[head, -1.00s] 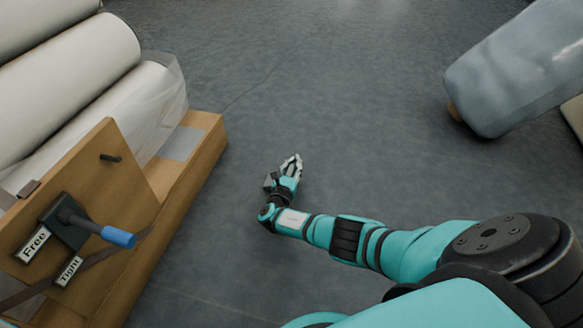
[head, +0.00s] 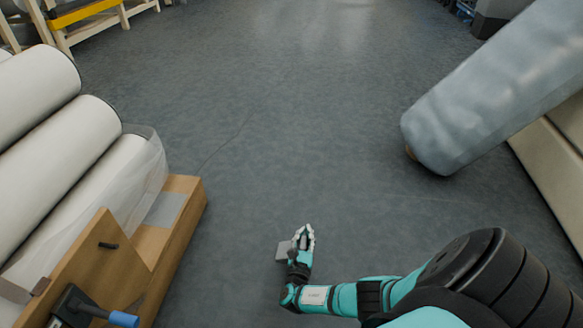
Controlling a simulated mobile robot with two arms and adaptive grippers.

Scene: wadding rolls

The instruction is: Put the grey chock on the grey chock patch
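The grey chock (head: 283,251) is a small grey block at the left side of my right gripper (head: 304,234), low in the middle of the head view. The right gripper's pale fingers point away from me and appear closed on the chock, over the open floor. The fingers and palm hide part of the chock. The grey chock patch (head: 166,210) is a flat grey rectangle on the wooden beam of the roll stand, to the left of the gripper and clearly apart from it. Nothing lies on the patch. My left gripper is not in view.
The wooden roll stand (head: 190,215) holds white rolls (head: 75,140) at left, with a blue-tipped lever (head: 122,319) in front. A large wrapped grey-blue roll (head: 480,100) juts in at right. The grey floor (head: 300,130) between them is clear.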

